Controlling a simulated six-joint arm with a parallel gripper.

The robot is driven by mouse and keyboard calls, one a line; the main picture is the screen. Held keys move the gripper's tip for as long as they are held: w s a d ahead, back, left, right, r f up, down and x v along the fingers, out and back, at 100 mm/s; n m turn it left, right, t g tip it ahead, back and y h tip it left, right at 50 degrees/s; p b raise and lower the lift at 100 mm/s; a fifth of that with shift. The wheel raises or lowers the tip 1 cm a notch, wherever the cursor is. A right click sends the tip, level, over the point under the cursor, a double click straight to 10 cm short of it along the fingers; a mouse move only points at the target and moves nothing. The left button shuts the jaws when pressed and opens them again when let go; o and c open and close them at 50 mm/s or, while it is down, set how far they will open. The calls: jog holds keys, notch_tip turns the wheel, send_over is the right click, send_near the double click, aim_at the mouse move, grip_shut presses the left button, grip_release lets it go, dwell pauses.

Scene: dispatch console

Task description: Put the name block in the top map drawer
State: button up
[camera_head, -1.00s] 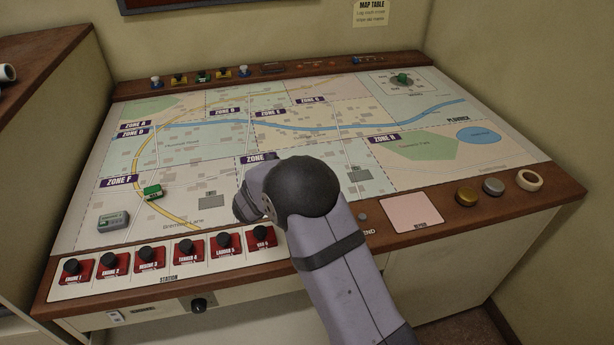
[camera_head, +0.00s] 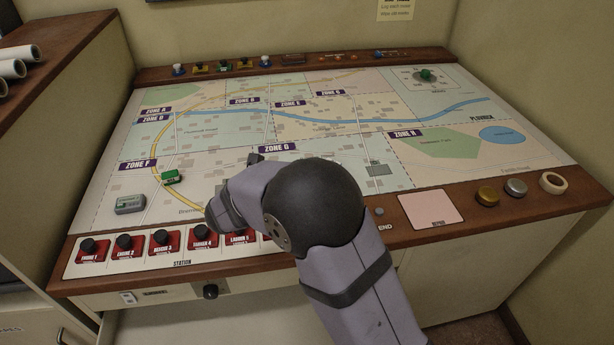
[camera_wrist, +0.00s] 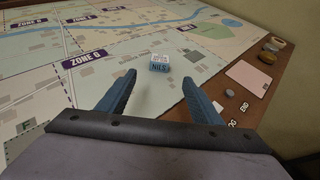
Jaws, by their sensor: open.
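The name block (camera_wrist: 160,63), a small block with a white top and blue lettering reading "NILS", stands on the map in the wrist view. It is just beyond and between the tips of my gripper (camera_wrist: 159,77), whose two blue-grey fingers are wide apart and empty. In the head view the block is hidden, apparently behind my arm; a dark fingertip shows below Zone G. A left cabinet front with a handle (camera_head: 61,336) shows at lower left; which is the top map drawer I cannot tell.
A green block (camera_head: 170,177) and a grey device (camera_head: 129,205) sit on the map's left. Red station switches (camera_head: 163,242) line the front edge. Right are a pink pad (camera_head: 430,209), two buttons and a tape roll (camera_head: 553,182). Rolled papers (camera_head: 18,57) lie on the left cabinet.

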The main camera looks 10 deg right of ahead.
dwell(0.3)
jog(key=x, duration=0.8)
jog(key=shift+w+d+p, duration=0.2)
jog(key=shift+w+p, duration=0.05)
jog(key=shift+p, duration=0.1)
jog(key=shift+p+x, duration=1.1)
jog(key=shift+x, duration=2.45)
jog(key=c, duration=1.2)
jog(key=shift+r, duration=0.15)
notch_tip(320, 180, up, 10)
jog(key=shift+f+b, duration=0.15)
jog(key=shift+b, duration=0.35)
notch_tip(320, 180, up, 7)
jog(key=p, duration=0.6)
jog(key=shift+f+p, duration=0.15)
jog(key=shift+p, duration=0.2)
